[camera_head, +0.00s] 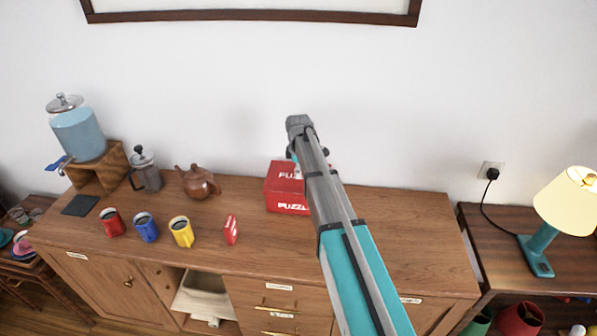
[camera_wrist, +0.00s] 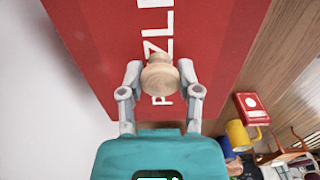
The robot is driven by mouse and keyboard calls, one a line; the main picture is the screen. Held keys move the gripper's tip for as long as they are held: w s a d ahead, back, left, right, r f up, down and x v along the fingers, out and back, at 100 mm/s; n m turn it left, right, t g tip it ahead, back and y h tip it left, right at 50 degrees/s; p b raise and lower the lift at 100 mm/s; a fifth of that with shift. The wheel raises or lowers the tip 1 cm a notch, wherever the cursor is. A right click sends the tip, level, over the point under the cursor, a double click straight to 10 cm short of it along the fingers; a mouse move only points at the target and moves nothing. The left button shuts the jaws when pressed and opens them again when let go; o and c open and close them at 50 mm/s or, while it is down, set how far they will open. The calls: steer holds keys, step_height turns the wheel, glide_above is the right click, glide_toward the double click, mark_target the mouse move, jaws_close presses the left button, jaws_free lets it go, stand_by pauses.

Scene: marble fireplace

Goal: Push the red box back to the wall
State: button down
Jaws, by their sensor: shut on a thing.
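The red box (camera_head: 287,190), lettered PUZZLE in white, sits toward the back of the wooden sideboard, close to the wall. My arm crosses in front of its right part and hides it. In the wrist view the red box (camera_wrist: 95,35) fills much of the picture. My gripper (camera_wrist: 160,72) is shut on a pale wooden knob (camera_wrist: 160,80) that shows in front of the box's lettered face. I cannot tell whether the knob is fixed to the box. In the head view my fingers are mostly hidden.
The sideboard (camera_head: 400,235) also holds a small red-and-white box (camera_head: 231,230), yellow (camera_head: 181,232), blue (camera_head: 146,227) and red (camera_head: 111,222) mugs, a brown teapot (camera_head: 198,182) and a French press (camera_head: 146,170). Its right part is clear. A lamp (camera_head: 567,205) stands farther right.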

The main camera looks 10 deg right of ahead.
steer(key=shift+c, duration=1.1)
jaws_free()
steer(key=shift+r, duration=0.1)
steer(key=shift+r+p, duration=3.45)
steer(key=shift+p, duration=0.05)
jaws_close()
steer(key=shift+f+b, duration=2.5)
steer(key=shift+f, duration=0.05)
steer(key=shift+r, duration=0.25)
